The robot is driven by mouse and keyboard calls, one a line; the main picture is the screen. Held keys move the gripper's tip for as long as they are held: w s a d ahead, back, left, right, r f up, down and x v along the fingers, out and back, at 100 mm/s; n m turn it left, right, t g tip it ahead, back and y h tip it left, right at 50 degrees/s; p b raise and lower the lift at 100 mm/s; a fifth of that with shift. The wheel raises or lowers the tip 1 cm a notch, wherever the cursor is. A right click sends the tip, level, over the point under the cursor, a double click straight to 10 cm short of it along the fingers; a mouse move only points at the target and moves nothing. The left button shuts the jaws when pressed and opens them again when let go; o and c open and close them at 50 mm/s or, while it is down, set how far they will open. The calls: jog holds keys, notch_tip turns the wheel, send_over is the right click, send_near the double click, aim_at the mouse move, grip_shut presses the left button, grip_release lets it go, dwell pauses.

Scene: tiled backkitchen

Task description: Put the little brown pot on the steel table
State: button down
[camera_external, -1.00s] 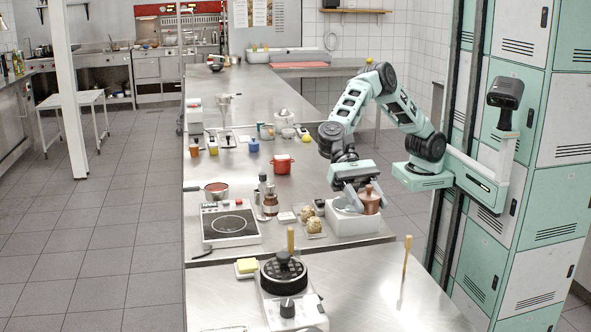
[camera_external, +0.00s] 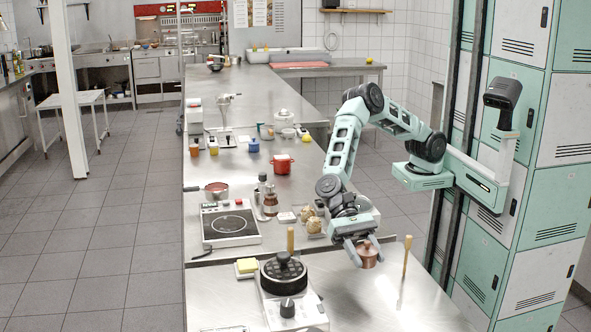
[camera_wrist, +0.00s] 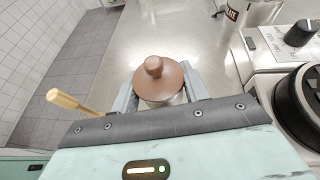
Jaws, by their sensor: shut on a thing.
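The little brown pot (camera_external: 367,256), with a knobbed lid, is between the fingers of my gripper (camera_external: 359,252). In the wrist view the pot (camera_wrist: 157,80) sits upright between the two grey fingers (camera_wrist: 158,92), which are shut on it. The steel table (camera_external: 400,300) lies beneath the pot in the external view. I cannot tell whether the pot's base touches the table top, as its underside is hidden.
A wooden-handled stick (camera_external: 406,258) stands close to the right of the pot. A waffle iron (camera_external: 284,275) stands to the left, with a yellow sponge (camera_external: 246,266) beyond it. The front right of the table is clear.

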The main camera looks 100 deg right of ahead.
aim_at(363, 288)
jog(key=shift+f, duration=3.45)
jog(key=shift+f, duration=0.15)
jog(key=c, duration=0.7)
grip_release()
jog(key=shift+d+r, duration=0.1)
jog(key=shift+r, duration=0.1)
jog(key=v, duration=1.1)
jog(key=shift+d+b, duration=0.4)
